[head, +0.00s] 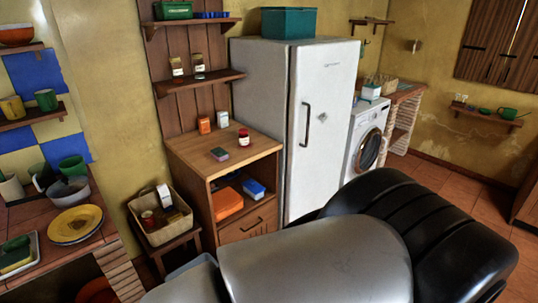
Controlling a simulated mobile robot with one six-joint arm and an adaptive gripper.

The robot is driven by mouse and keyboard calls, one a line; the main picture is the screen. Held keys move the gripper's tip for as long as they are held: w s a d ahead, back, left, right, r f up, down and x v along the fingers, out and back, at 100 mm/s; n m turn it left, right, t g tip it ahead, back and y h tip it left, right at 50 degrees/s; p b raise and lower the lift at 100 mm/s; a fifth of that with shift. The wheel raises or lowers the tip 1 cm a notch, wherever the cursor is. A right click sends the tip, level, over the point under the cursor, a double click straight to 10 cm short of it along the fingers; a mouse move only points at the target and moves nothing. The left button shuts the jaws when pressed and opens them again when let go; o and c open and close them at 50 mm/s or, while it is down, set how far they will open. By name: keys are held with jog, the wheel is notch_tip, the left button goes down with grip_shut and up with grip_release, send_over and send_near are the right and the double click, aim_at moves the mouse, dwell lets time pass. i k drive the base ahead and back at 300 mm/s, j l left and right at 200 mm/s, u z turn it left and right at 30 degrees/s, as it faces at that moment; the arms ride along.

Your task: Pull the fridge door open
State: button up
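The white fridge (257,85) stands upright against the back wall, a little right of the middle of the head view. Its door (335,100) faces right and toward me and looks shut. A dark vertical handle (305,125) is on the left side of the door. The lower right part of the door is hidden behind my own grey and black body parts in the foreground. My gripper is not in view, so its place relative to the handle cannot be seen.
A wooden cabinet (222,143) with small items stands close on the fridge's left. A teal box (288,23) sits on the fridge. A washing machine (366,138) stands to its right. Tiled floor (440,180) is open at the right. A basket (160,222) stands at lower left.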

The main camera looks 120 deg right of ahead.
aim_at(324, 75)
jog(key=z, duration=4.4)
jog(key=i+l, duration=0.15)
jog(key=i, duration=0.35)
jog(key=i+l+u, duration=0.1)
jog(key=i, duration=0.4)
jog(key=i+l, duration=0.2)
jog(key=i, duration=0.3)
jog(key=i+l+u, duration=0.1)
jog(key=i, duration=0.4)
jog(key=i+l, duration=0.3)
jog(key=i, duration=0.2)
